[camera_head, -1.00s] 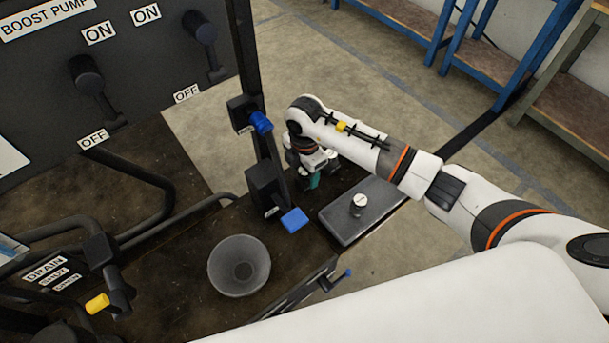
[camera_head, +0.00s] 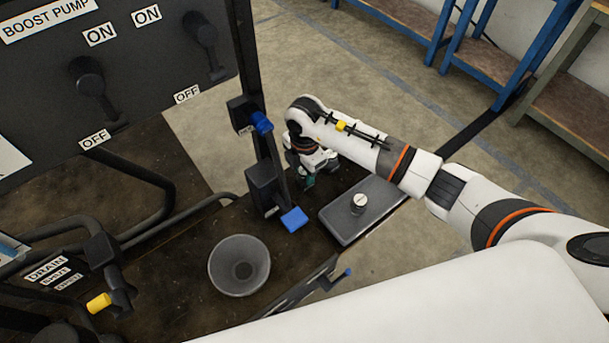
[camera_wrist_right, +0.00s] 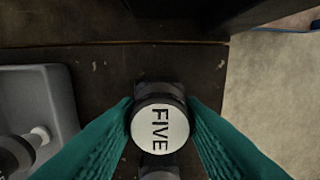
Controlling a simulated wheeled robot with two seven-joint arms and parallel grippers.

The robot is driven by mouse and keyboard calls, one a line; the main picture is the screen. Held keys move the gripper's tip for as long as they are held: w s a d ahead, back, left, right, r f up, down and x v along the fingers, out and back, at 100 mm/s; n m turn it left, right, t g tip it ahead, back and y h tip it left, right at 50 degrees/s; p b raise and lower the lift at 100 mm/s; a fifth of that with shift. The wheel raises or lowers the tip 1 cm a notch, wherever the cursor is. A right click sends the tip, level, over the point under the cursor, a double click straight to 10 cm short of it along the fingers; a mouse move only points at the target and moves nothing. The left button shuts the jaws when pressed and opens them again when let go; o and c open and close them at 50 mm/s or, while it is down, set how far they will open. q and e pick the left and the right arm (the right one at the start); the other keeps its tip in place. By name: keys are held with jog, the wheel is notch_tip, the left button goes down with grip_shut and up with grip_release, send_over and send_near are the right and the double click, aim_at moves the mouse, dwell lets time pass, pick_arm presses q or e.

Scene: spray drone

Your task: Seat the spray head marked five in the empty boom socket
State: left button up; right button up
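In the right wrist view the spray head marked FIVE (camera_wrist_right: 160,129) has a round white cap on a dark body. The teal fingers of my right gripper (camera_wrist_right: 160,112) press close against it on both sides, shut on it with the cap facing the camera. In the head view the right gripper (camera_head: 309,180) is low over the dark bench, just beyond the grey tray, and its arm hides the spray head. Whether the head touches the bench is unclear. I cannot make out the empty boom socket. My left gripper is not in view.
The grey tray (camera_head: 341,228) holds another white-capped head (camera_head: 359,203). A black post with a blue clamp (camera_head: 261,123) and a blue tab (camera_head: 294,219) stand left of the gripper. A grey bowl (camera_head: 239,265) sits nearer. A switch panel (camera_head: 140,75) rises at left.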

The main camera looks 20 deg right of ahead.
grip_shut()
jog(key=shift+r+p, duration=2.75)
jog(key=shift+r, duration=0.3)
jog(key=shift+f, duration=0.1)
